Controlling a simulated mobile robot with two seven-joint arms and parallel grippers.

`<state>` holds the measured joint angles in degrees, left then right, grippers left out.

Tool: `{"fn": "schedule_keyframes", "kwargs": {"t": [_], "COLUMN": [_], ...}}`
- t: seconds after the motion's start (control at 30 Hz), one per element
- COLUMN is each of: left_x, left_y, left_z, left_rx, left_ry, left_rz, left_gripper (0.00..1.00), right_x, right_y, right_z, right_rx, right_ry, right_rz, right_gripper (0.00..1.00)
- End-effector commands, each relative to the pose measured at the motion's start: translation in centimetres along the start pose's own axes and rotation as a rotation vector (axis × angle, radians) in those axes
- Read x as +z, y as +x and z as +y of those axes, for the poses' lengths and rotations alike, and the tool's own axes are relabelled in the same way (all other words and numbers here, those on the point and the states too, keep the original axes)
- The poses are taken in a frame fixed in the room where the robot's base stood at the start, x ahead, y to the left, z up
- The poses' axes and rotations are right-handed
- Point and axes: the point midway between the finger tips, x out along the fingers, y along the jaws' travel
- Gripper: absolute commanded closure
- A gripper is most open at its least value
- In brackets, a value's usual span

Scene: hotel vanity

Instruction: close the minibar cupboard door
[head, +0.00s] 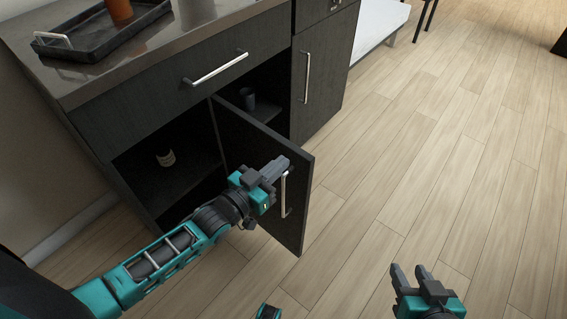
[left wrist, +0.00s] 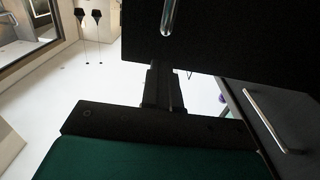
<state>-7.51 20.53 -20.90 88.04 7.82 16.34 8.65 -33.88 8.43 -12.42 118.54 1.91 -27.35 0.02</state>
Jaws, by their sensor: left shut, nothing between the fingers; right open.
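The dark minibar cupboard door (head: 255,148) stands open, sticking out from the cabinet front. Its metal handle (head: 284,196) is near the free edge, on the face towards my left gripper. My left gripper (head: 274,168) is shut and empty, at the door's upper outer part just above the handle; whether it touches the door is not clear. In the left wrist view the door (left wrist: 235,45) fills the top, with its handle (left wrist: 168,16) above the fingers (left wrist: 160,90). My right gripper (head: 421,277) is open and empty over the floor, apart from the door.
A drawer (head: 175,93) with a bar handle is above. A tray (head: 85,50) with an orange-brown cup (head: 119,10) sits on the counter. The wooden floor (head: 450,150) to the right is clear.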

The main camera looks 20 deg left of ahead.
Motion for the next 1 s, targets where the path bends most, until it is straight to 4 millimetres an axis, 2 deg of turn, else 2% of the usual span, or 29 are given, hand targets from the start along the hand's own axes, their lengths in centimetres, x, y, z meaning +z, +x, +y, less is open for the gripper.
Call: {"fn": "schedule_keyframes", "kwargs": {"t": [0.2, 0.73, 1.0], "left_x": [0.0, 0.0, -0.1], "left_y": [1.9, 2.2, 3.2], "left_z": [0.0, 0.0, -0.1], "left_rx": [0.000, -0.005, -0.039], "left_ry": [0.000, -0.001, 0.001], "left_rz": [0.000, 0.000, 0.005], "left_gripper": [1.00, 1.00, 1.00], "right_x": [0.5, 0.6, 0.7], "right_y": [0.2, 0.2, 0.3], "right_z": [0.1, 0.2, 0.3], "right_rx": [0.001, 0.002, 0.002], "right_ry": [0.000, -0.007, -0.008], "right_rz": [-0.002, -0.004, -0.004], "right_gripper": [0.58, 0.58, 0.58]}}
